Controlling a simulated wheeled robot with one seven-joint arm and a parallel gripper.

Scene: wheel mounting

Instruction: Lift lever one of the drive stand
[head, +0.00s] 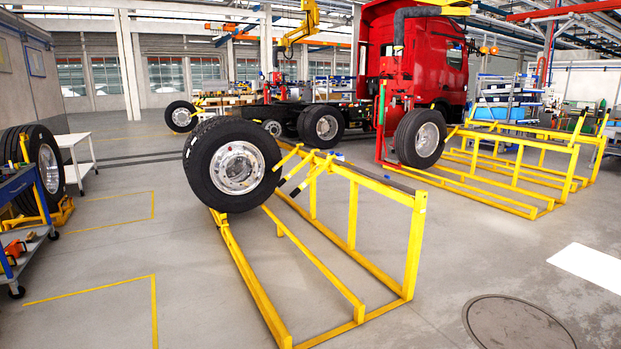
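A yellow stand (358,302) is on the floor in the middle of the head view, with a large wheel (238,168) upright at its far left end. I take it for the drive stand, but no label is readable. Yellow bars with dark sections (301,184) slant up beside the wheel's right side and look like levers. I cannot tell which is lever one. The wheel hides part of the stand's far end. My gripper is not in view.
A red truck cab (437,61) stands behind, with another yellow stand (515,168) to the right. A blue cart (19,187) and a white table (76,158) are at left.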

